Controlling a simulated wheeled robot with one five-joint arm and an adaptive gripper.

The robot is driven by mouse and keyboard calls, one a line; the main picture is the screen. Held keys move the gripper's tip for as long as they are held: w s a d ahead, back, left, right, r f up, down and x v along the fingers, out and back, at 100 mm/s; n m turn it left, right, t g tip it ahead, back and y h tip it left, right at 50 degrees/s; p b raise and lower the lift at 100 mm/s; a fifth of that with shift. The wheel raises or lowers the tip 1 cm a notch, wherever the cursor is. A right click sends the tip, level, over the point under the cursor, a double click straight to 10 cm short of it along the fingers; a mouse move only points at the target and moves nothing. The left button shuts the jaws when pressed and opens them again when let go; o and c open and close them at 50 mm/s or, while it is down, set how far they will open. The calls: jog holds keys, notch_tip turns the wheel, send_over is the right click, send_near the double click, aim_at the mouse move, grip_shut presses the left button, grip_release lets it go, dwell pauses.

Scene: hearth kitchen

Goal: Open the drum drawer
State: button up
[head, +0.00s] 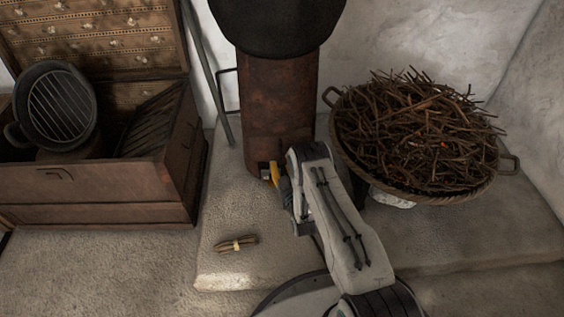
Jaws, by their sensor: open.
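The rusty drum (278,103) stands upright on the pale stone ledge, with a black rounded vessel on top. A small dark opening with a metal edge (263,169) shows low on the drum's front; it seems to be the drum drawer, but my arm hides much of it. I cannot tell whether the drawer is shut. My gripper (279,180) is open at the foot of the drum, right beside that spot. A yellow piece shows there, and I cannot tell whether it belongs to the gripper or the drawer. Contact is not clear.
A wide basket of twigs (420,135) stands right of the drum, close to my arm. A small tied bundle of sticks (236,243) lies on the ledge (222,200). An open wooden chest (100,188) holding a grill pan (60,103) stands at the left.

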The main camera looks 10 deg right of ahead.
aim_at(264, 146)
jog(key=shift+w+b, duration=0.85)
jog(key=shift+w, duration=0.8)
jog(key=shift+o, duration=0.3)
grip_shut()
